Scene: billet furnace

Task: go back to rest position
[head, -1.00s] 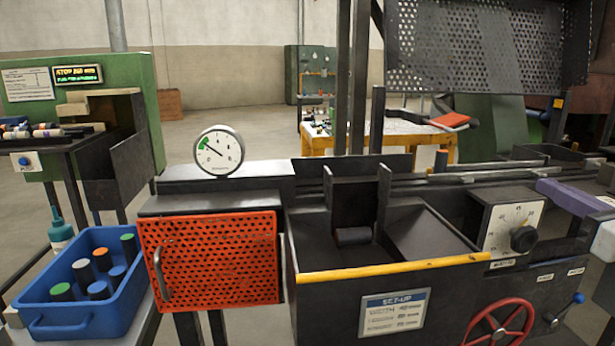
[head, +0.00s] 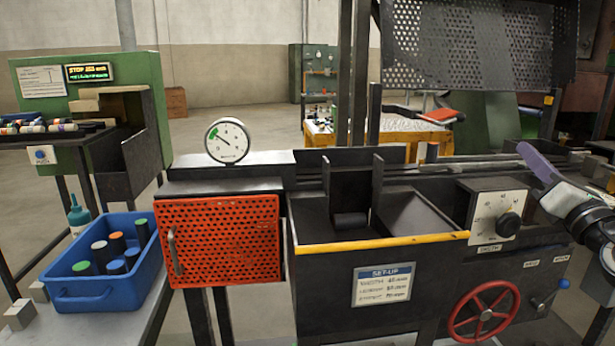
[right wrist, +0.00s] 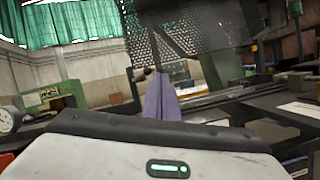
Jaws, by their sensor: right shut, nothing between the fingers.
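My right gripper (head: 527,152), with purple fingers, is at the right edge of the head view. It is shut and empty, points up and to the left, and is raised in front of the machine near the dial panel (head: 482,215). In the right wrist view its purple fingers (right wrist: 160,92) lie together with nothing between them. My left gripper is not in view.
A black machine has a red perforated door (head: 225,240), a yellow-edged trough (head: 385,242), a gauge (head: 227,141) and a red handwheel (head: 484,310). A blue bin (head: 85,292) with several capped cylinders stands at left. A perforated guard (head: 465,45) hangs above.

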